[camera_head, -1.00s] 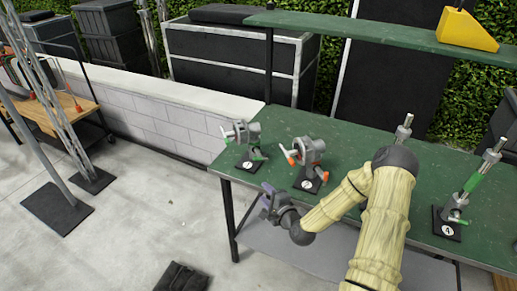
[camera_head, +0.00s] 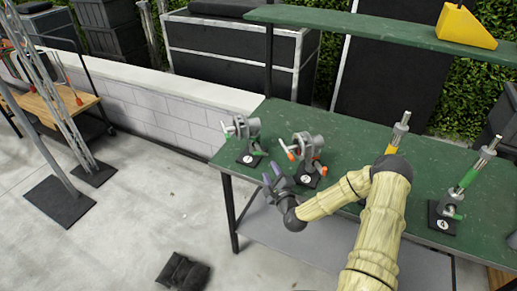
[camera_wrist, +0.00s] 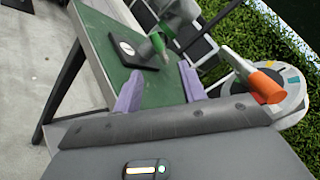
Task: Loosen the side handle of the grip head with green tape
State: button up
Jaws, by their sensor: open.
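The grey grip head with green tape (camera_head: 245,128) stands on a black base plate at the left end of the green table. Its green-taped side handle (camera_head: 258,153) points right, low on the head; this head also shows beyond my fingers in the wrist view (camera_wrist: 172,22). My gripper (camera_head: 271,173) is open and empty, with purple fingers, at the table's front edge. It is below and right of the green-taped head and apart from it. In the wrist view, my gripper (camera_wrist: 160,88) has bare green tabletop between its fingers.
A grip head with orange tape (camera_head: 305,148), on plate 2, stands close to the right of my gripper; its orange handle (camera_wrist: 267,87) shows near the right finger. A green-taped pin stand (camera_head: 450,208), on plate 4, is farther right. A shelf (camera_head: 380,28) spans above the table.

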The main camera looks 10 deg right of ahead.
aim_at(261, 154)
jog(key=w+p, duration=0.1)
jog(key=w, duration=0.3)
jog(key=w+a, duration=0.1)
jog(key=w, duration=0.4)
jog(key=w+a+p, duration=0.1)
jog(key=w, duration=0.3)
jog(key=shift+w+p, duration=0.25)
jog(key=shift+p, duration=0.05)
jog(key=shift+c, duration=0.2)
jog(key=shift+a, duration=0.1)
grip_shut()
